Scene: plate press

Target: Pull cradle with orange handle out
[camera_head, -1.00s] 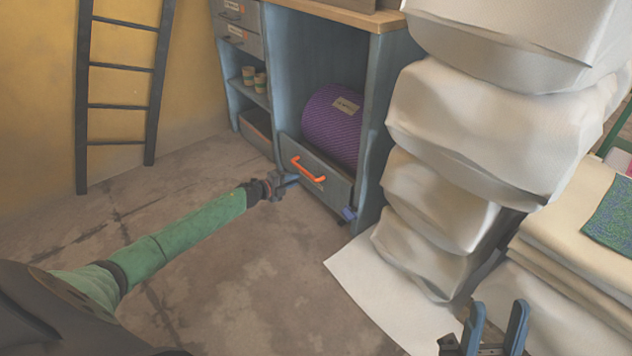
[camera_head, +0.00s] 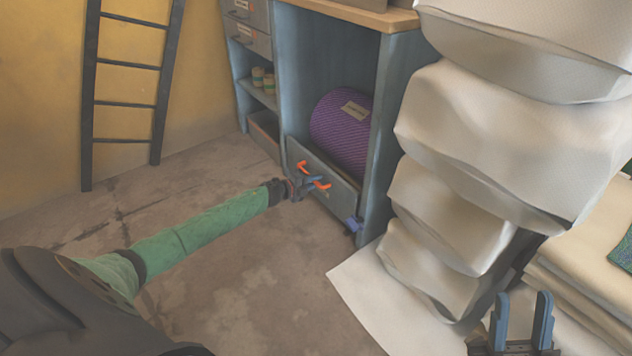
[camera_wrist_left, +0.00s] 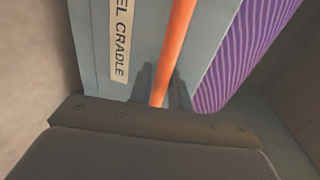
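The cradle (camera_head: 335,187) is a grey drawer-like front low in the blue cabinet, with a purple ribbed roll (camera_head: 342,128) behind it. Its orange handle (camera_head: 302,167) shows on both sides of my left gripper (camera_head: 316,184). In the left wrist view, the orange handle (camera_wrist_left: 176,45) runs between the two dark fingers of my left gripper (camera_wrist_left: 163,88), beside a label ending in "EL CRADLE" (camera_wrist_left: 121,38). The fingers sit close around it, but whether they press on it is unclear. My right gripper (camera_head: 521,325) is open and empty at the lower right.
A tall stack of white, padded-looking bundles (camera_head: 470,150) stands just right of the cabinet (camera_head: 375,130). Folded cream cloth (camera_head: 590,235) lies at the right. A dark ladder (camera_head: 127,105) leans on the yellow wall. The floor (camera_head: 255,265) before the cradle is clear except for my arm.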

